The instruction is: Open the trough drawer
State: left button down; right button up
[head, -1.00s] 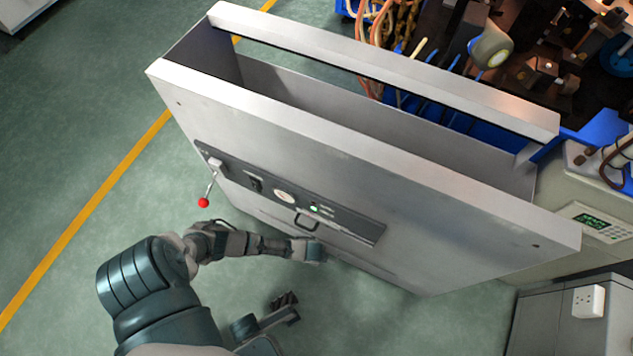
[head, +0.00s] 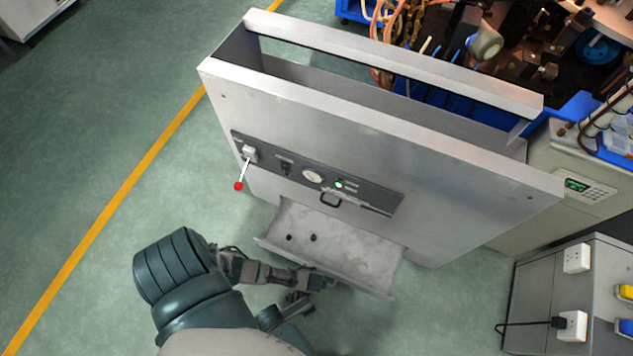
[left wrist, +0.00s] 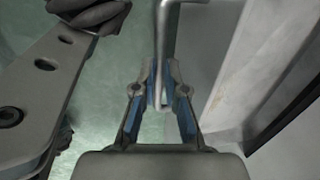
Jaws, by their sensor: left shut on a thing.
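The trough drawer (head: 350,240) is a pale metal tray pulled out from the bottom of the large grey panel. Its inner floor shows, with small dark spots and a stain. My left gripper (head: 325,284) is at the drawer's front edge. In the left wrist view my left gripper (left wrist: 162,78) is shut on the drawer's thin metal handle bar (left wrist: 166,30). The grip is mostly hidden in the head view. What looks like my right gripper (head: 299,299) is dark and low, just below the left one, apart from the drawer; its fingers are too small to read.
A socket cabinet (head: 540,280) stands at the right. Green floor is free at the left.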

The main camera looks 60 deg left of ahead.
pick_arm(q)
jog(key=shift+s+a+f, duration=0.15)
jog(key=shift+s+f, duration=0.05)
jog(key=shift+s, duration=0.25)
jog(key=shift+s+a+f, duration=0.15)
jog(key=shift+s, duration=0.25)
jog(key=c, duration=1.2)
grip_release()
jog(key=shift+d, duration=0.1)
notch_tip(320, 180, up, 12)
jog(key=s+d, duration=0.1)
jog(key=shift+d, duration=0.3)
jog(key=shift+s, duration=0.1)
